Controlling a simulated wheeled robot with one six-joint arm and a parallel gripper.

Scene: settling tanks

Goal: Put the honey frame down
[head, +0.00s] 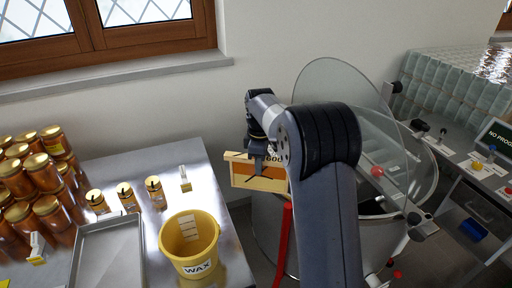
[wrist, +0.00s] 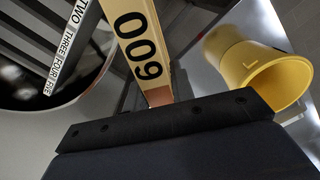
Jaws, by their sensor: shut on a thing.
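The honey frame (head: 258,183) is a wooden frame with a yellowish top bar and dark digits. My gripper (head: 262,160) is shut on it and holds it in the air between the metal table and the round steel tank. In the wrist view the honey frame's top bar (wrist: 138,42) reads 009 and runs up from my gripper (wrist: 160,105). My arm hides part of the frame's right side in the head view.
A steel tank (head: 268,225) with clear lids stands at right. The metal table (head: 207,187) at left bears a yellow WAX bucket (head: 190,246), an empty grey tray (head: 108,258) and several honey jars (head: 48,208). A labelled slotted rack (wrist: 70,45) shows in the wrist view.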

